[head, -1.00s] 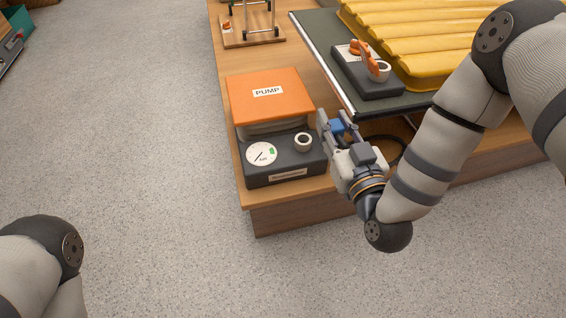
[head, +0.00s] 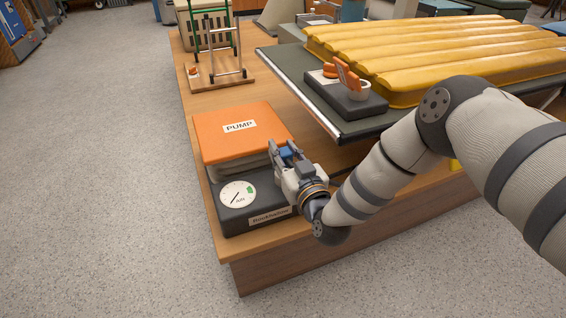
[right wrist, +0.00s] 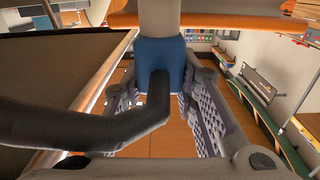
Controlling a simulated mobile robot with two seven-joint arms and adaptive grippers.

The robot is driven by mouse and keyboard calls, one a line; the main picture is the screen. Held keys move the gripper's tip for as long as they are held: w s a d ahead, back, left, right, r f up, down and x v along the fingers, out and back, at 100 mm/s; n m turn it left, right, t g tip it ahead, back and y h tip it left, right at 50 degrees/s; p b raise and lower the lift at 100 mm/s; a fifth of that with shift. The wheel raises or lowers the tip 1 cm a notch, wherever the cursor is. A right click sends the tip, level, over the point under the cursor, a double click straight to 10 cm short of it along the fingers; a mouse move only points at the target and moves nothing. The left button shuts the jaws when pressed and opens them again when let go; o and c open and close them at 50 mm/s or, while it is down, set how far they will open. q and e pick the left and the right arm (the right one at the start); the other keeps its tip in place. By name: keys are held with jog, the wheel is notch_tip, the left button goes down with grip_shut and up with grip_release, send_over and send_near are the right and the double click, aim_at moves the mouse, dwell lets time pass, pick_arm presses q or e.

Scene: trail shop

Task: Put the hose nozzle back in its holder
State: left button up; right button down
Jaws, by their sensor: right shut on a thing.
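My right gripper (head: 284,154) is shut on the hose nozzle, whose blue body (head: 288,151) shows between the fingers. In the right wrist view the blue nozzle (right wrist: 152,55) has a pale cylindrical part above it and a thick black hose (right wrist: 90,125) curving off to the left. The foot pump stands on the wooden platform, with an orange top marked PUMP (head: 240,129) and a dark base with a round AIR dial (head: 238,195). My right gripper is at the pump's right side and covers the part of the base where the pale ring holder sits. Nozzle-to-holder contact is hidden. My left gripper is out of view.
A dark bench (head: 375,127) with a yellow ribbed mat (head: 430,50) stands right of the pump. A dark block with orange and white parts (head: 345,98) sits on it. A small frame stand (head: 218,80) is behind the pump. Floor at left is clear.

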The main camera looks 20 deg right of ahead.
notch_tip(320, 180, down, 2)
jog(key=shift+f, duration=0.1)
jog(key=shift+r, duration=0.25)
jog(key=shift+f, duration=0.2)
jog(key=c, duration=1.3)
grip_release()
